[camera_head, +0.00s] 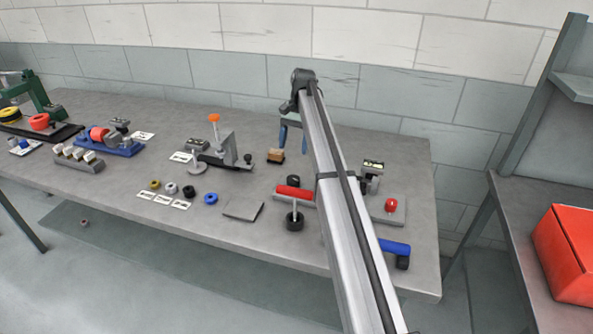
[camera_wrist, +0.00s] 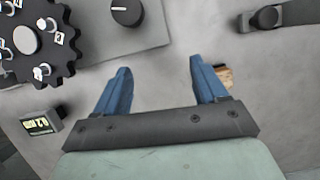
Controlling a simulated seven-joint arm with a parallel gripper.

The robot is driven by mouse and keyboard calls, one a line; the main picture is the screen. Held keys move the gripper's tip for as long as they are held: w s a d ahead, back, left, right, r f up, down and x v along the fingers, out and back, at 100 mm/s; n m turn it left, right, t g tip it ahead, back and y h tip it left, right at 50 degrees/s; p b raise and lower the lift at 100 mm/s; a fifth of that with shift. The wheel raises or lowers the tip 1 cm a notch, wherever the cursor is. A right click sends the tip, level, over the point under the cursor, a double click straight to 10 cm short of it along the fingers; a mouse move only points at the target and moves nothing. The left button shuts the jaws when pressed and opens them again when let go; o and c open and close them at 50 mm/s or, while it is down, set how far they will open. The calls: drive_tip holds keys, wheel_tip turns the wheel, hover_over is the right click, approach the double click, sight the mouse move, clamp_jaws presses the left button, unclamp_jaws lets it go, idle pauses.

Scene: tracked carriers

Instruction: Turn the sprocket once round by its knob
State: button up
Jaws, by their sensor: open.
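The sprocket (camera_wrist: 32,62) is a black toothed wheel with a pale round hub (camera_wrist: 26,40), at the upper left of the wrist view and cut off by the frame edge. Several pale pegs with numbered tags stand on its face; I cannot tell which one is its knob. A black dial knob (camera_wrist: 126,11) sits apart on the same grey plate. My gripper (camera_wrist: 160,70) has two blue fingers spread wide with nothing between them, to the right of the sprocket. In the head view my gripper (camera_head: 292,143) hangs over the bench, and my arm appears to hide the sprocket.
A small display (camera_wrist: 41,122) stands beside the sprocket. A wooden block (camera_head: 275,156) lies near my fingers. A red box (camera_head: 570,250) is far right.

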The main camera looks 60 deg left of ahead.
drive_tip(key=s+d+r+t, duration=0.1)
drive_tip(key=s+d+r, duration=0.3)
drive_tip(key=s+r, duration=0.15)
wheel_tip(320, 180, up, 2)
drive_tip(key=r+m+t+y, duration=0.1)
drive_tip(key=m+t+y, duration=0.1)
drive_tip(key=m, duration=0.7)
hover_over(293, 178)
drive_tip(key=shift+m, duration=0.3)
wheel_tip(293, 178, down, 14)
drive_tip(key=shift+s+f, duration=0.1)
drive_tip(key=shift+f, duration=0.05)
drive_tip(key=c, duration=1.1)
drive_tip(key=shift+o, duration=0.2)
